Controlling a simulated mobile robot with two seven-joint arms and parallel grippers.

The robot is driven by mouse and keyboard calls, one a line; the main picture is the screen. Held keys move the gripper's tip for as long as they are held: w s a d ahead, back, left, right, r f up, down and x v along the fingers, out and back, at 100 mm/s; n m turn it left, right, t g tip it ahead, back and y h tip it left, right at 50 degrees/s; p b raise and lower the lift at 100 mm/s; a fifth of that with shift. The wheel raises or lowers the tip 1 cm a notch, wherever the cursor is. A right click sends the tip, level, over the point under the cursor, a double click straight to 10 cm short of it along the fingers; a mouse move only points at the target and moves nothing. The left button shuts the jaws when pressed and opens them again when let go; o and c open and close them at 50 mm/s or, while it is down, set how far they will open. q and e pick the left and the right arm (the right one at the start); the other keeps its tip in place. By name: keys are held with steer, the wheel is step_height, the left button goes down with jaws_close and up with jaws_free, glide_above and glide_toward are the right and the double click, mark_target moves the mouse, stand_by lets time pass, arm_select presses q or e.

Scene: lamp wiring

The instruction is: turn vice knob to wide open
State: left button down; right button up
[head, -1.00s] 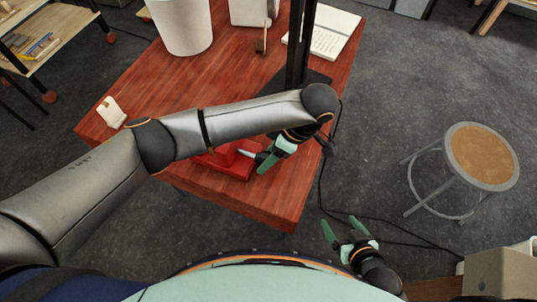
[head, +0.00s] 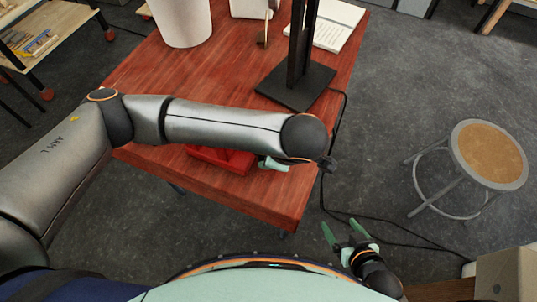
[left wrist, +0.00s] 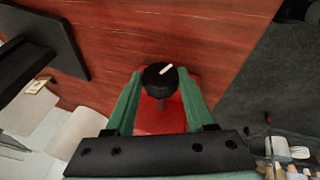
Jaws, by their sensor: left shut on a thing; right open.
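The red vice (head: 222,159) sits near the front edge of the red table, partly hidden by my left arm in the head view. In the left wrist view its red body (left wrist: 160,117) lies behind the black knob (left wrist: 159,84), which has a white pointer line slanting up to the right. My left gripper (head: 272,164) is over the right end of the vice, its green fingers (left wrist: 159,76) shut on the knob from both sides. My right gripper (head: 346,229) is open and empty, beyond the table's front right, away from the vice.
A black lamp stand (head: 298,85) with a square base stands behind my left arm, its cable (head: 322,195) running down to the floor. A white bin (head: 184,22) and an open book (head: 338,25) are farther back. A round stool (head: 488,153) stands right of the table.

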arm_select(q)
steer(key=shift+s+f+t+b, duration=0.15)
steer(key=shift+t+b, duration=0.45)
steer(key=shift+b, duration=0.35)
arm_select(e)
step_height(320, 180, down, 3)
steer(key=shift+a+f, duration=0.1)
arm_select(q)
steer(key=shift+c, duration=1.3)
jaws_free()
arm_select(e)
steer(key=shift+r, duration=0.2)
steer(key=shift+a, duration=0.1)
arm_select(q)
steer(key=v, duration=1.2)
steer(key=shift+s+r, duration=0.25)
steer(key=shift+r, duration=0.05)
arm_select(e)
steer(key=shift+d+r, duration=0.2)
